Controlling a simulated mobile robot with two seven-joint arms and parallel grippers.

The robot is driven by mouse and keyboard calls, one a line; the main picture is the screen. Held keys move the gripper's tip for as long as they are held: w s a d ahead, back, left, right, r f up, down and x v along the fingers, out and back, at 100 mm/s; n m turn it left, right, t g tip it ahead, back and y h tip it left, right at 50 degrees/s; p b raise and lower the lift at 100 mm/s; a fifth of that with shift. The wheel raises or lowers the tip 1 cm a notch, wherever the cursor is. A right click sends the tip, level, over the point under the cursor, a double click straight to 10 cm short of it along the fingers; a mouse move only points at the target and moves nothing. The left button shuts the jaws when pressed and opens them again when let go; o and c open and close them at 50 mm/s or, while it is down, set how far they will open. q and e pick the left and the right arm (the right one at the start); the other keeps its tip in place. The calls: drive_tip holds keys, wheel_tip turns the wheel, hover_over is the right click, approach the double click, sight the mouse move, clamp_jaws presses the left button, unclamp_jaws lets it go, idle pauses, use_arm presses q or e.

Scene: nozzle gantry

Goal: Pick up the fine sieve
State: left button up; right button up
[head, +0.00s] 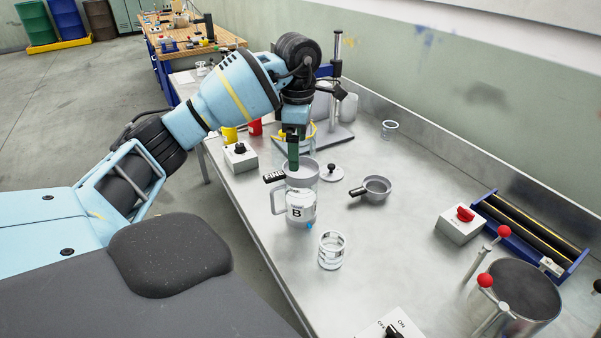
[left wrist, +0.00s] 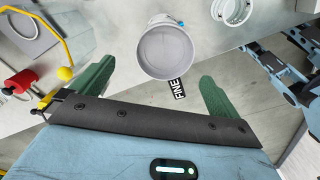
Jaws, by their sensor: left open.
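The fine sieve (head: 303,168) is a round grey bowl sitting in the top of a clear jug (head: 302,205) marked B. Its black handle tag (head: 273,176), lettered FINE, sticks out to the left. In the left wrist view the sieve (left wrist: 168,52) is at the top middle, and its FINE tag (left wrist: 180,88) points toward my left gripper (left wrist: 156,88). The gripper is open and empty, its green fingers spread on either side of the tag. In the head view my left gripper (head: 293,163) hangs just over the sieve's rim. Whether it touches is unclear. My right gripper is not in view.
A clear glass (head: 331,251) stands in front of the jug. A switch box (head: 240,157) is at left. The bench's middle right is clear.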

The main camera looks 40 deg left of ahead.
use_arm(q)
drive_tip(key=shift+d+f, duration=0.15)
drive_tip(key=shift+f, duration=0.2)
drive_tip(key=shift+s+d+f+p, duration=0.1)
drive_tip(key=shift+f+p, duration=0.1)
drive_tip(key=shift+f, duration=0.85)
drive_tip(key=shift+d+f+p, duration=0.1)
drive_tip(key=shift+f+p, duration=0.05)
drive_tip(key=shift+f, duration=0.9)
drive_tip(key=c, duration=1.1)
drive_tip(key=shift+r, duration=0.1)
drive_tip(key=shift+r, duration=0.45)
drive_tip(key=shift+s+d+r, duration=0.15)
drive_tip(key=shift+r, duration=0.5)
drive_tip(key=shift+s+d+r, duration=0.1)
drive_tip(key=shift+s+r, duration=0.05)
drive_tip(key=shift+r, duration=0.45)
drive_tip(key=s+d, duration=0.3)
drive_tip(key=s, duration=0.1)
drive_tip(key=s+d+r, duration=0.1)
drive_tip(key=s+d, duration=0.2)
drive_tip(key=s, duration=0.1)
drive_tip(key=s+d, duration=0.3)
drive_tip(key=shift+s+d+r+b, duration=0.2)
drive_tip(key=shift+s+d+b, duration=0.1)
drive_tip(key=shift+s+b, duration=0.1)
